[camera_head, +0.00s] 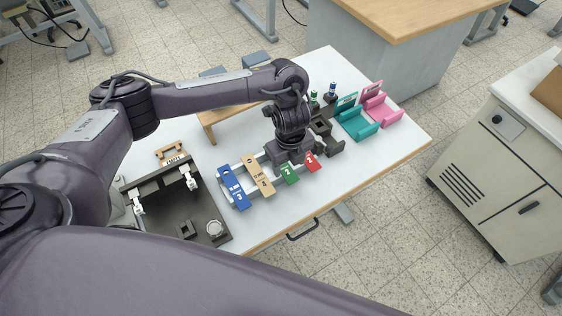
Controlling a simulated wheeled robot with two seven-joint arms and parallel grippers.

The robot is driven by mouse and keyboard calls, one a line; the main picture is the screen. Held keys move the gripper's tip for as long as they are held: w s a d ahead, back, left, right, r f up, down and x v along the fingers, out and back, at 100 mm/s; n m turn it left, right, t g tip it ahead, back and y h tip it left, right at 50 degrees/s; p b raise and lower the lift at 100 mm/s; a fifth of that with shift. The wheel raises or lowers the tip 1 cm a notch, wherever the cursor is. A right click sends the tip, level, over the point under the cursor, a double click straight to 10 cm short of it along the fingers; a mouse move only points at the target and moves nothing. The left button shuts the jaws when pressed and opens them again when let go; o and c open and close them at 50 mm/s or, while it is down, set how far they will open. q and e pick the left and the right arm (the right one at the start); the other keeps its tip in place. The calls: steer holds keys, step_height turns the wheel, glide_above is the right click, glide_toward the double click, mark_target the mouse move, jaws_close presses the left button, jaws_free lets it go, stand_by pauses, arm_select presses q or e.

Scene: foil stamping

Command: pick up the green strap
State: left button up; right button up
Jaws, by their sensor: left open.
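The green strap (289,174) is a short flat piece lying on a pale rack near the front edge of the white table. The tan strap (260,177) lies to its left and the red strap (312,163) to its right. The longer blue strap (233,188) is at the far left of the row. My left gripper (294,160) is open, above the back ends of the green and red straps, and hides parts of them. I cannot tell whether it touches either. My right gripper is out of view.
A dark stamping fixture (158,222) stands left of the straps. A teal holder (358,128) and a pink holder (384,115) stand at the right with small bottles (331,91) behind. The table's front right corner is clear.

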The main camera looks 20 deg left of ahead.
mark_target(288, 173)
arm_select(q)
steer(key=f, duration=0.3)
steer(key=shift+w+a+f+p, duration=0.1)
steer(key=shift+w+f+p, duration=0.1)
steer(key=shift+p, duration=0.1)
steer(key=shift+f, duration=0.1)
steer(key=c, duration=1.1)
steer(key=shift+o, duration=0.2)
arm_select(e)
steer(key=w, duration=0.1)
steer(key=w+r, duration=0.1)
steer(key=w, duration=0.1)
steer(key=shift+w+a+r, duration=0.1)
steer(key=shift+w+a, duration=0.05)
